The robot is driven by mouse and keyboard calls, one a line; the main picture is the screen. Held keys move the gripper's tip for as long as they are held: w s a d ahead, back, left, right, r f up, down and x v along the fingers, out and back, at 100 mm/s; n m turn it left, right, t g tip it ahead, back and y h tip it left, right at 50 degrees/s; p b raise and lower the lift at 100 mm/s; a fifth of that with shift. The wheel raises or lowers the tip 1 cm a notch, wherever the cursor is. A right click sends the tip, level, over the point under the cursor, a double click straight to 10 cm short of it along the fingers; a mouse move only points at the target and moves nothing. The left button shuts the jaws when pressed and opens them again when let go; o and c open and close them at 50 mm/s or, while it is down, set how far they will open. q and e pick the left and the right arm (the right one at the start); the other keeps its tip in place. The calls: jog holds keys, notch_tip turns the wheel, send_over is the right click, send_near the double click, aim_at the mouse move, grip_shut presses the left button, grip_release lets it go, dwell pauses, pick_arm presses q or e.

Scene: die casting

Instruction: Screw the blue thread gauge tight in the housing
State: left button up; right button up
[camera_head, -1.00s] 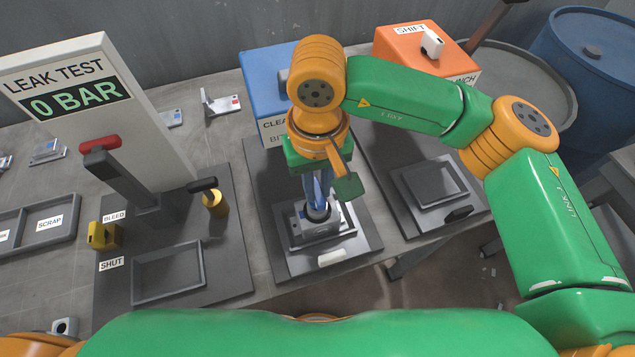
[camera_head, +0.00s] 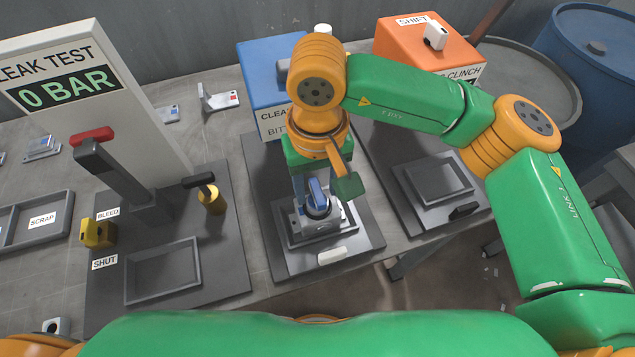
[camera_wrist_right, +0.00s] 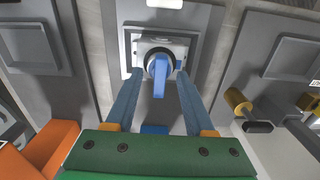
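The blue thread gauge (camera_head: 317,188) stands in the top of the grey housing (camera_head: 322,229) on the middle station, with its flat blue handle upward. It also shows in the right wrist view (camera_wrist_right: 160,78), where its dark round collar sits at the housing (camera_wrist_right: 149,46). My right gripper (camera_head: 316,204) is above the housing, pointing down. In the right wrist view its two blue fingers (camera_wrist_right: 158,74) are apart on either side of the handle, with gaps showing. How deep the thread sits is hidden. My left gripper is not in view.
The leak test panel (camera_head: 60,85) reads 0 BAR, with a red-tipped lever (camera_head: 92,135) before it. A blue box (camera_head: 262,75) and an orange box (camera_head: 410,45) stand behind. A white block (camera_head: 332,256) lies at the fixture's front. An empty tray (camera_head: 165,270) is left.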

aim_at(317, 192)
jog(key=shift+r, duration=0.1)
notch_tip(317, 192, up, 7)
jog(key=shift+b, duration=0.45)
dwell(0.6)
